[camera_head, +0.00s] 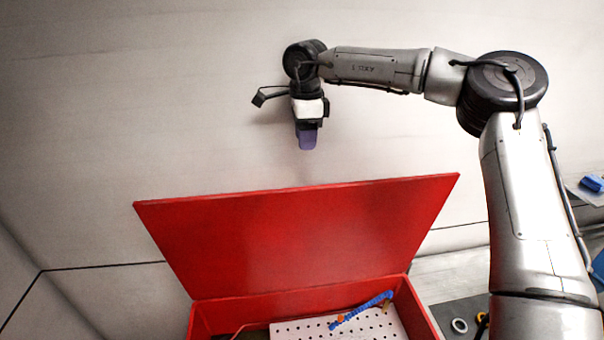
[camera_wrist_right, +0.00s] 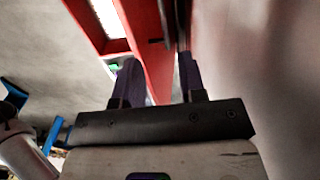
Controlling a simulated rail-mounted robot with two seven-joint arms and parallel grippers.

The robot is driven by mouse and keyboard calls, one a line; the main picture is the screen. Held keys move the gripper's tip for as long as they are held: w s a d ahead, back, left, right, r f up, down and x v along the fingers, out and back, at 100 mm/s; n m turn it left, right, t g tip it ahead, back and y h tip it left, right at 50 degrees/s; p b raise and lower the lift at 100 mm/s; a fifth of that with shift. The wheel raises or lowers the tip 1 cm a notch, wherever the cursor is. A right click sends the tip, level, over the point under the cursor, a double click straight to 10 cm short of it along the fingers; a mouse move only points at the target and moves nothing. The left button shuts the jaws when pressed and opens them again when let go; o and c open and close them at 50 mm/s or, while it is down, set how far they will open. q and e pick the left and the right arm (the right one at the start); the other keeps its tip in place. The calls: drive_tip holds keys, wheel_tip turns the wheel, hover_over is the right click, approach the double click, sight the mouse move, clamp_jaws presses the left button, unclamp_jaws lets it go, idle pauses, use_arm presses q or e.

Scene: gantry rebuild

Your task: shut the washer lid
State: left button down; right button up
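The red washer (camera_head: 200,318) stands at the bottom of the head view. Its red lid (camera_head: 300,235) is raised, tilted up and back toward the grey wall. My right gripper (camera_head: 306,143) is above the lid's upper edge in the head view, with visible space between them. In the right wrist view its two purple fingers (camera_wrist_right: 159,76) are spread apart with nothing held. Red panels of the washer (camera_wrist_right: 150,50) show beyond and between the fingers. My left gripper is in neither view.
Inside the washer lie a white perforated plate (camera_head: 345,328) and a blue segmented hose (camera_head: 362,309). The grey wall (camera_head: 150,100) is close behind the lid. On the right are a dark mat with a light ring (camera_head: 460,325) and a blue item (camera_head: 592,184) on a shelf.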

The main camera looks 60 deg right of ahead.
wheel_tip(320, 180, down, 12)
drive_tip(key=p, duration=0.2)
drive_tip(key=shift+d+f+p, duration=0.1)
drive_tip(key=shift+p, duration=0.25)
drive_tip(key=shift+w+f, duration=0.1)
drive_tip(key=shift+f, duration=0.75)
clamp_jaws()
